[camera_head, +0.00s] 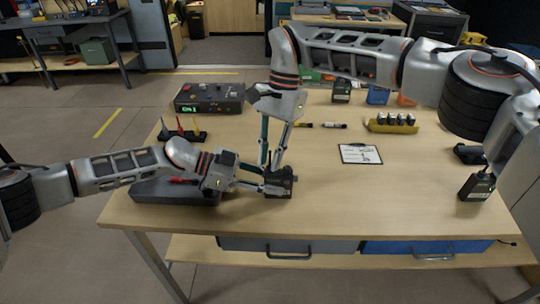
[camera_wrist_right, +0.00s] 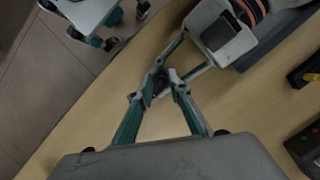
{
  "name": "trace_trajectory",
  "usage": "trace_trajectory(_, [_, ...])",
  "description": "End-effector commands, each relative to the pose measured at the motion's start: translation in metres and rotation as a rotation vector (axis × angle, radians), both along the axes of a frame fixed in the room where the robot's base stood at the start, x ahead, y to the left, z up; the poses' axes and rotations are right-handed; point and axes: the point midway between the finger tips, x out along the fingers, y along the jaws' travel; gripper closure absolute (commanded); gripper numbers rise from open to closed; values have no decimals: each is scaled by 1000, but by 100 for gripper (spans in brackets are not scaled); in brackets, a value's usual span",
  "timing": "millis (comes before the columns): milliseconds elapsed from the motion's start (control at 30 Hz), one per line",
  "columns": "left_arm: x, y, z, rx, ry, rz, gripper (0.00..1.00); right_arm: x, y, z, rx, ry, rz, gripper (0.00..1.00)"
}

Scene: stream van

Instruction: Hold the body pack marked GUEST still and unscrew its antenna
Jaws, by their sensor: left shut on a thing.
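A small black body pack (camera_head: 281,184) is at the front left-centre of the table, by the tips of my left gripper (camera_head: 265,187). My left gripper is shut on it from the left, low over the tabletop. Its label is too small to read. My right gripper (camera_head: 271,165) points down from above, its fingertips close over the pack. In the right wrist view its fingertips (camera_wrist_right: 161,88) come close together beside the left gripper's fingers (camera_wrist_right: 193,72). The antenna is hidden among the fingers, so I cannot tell whether the right gripper is shut on it.
Another black pack (camera_head: 478,187) stands at the right, and one (camera_head: 341,91) at the back. A dark tray (camera_head: 175,192) lies under my left arm. A control box (camera_head: 208,99), a rack of coloured tools (camera_head: 182,135), a yellow holder (camera_head: 391,125) and a card (camera_head: 360,154) surround clear tabletop.

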Motion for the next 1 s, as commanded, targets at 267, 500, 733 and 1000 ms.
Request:
trace_trajectory(267, [0,0,0,0,-1,0,100,0,-1,0,1,0,-60,82])
trace_trajectory(500, [0,0,0,0,-1,0,100,0,-1,0,2,2,-275,82])
trace_trajectory(733, [0,0,0,0,-1,0,100,0,0,0,2,0,-353,82])
trace_trajectory(1000, [0,0,0,0,0,0,100,0,-1,0,2,-1,-376,82])
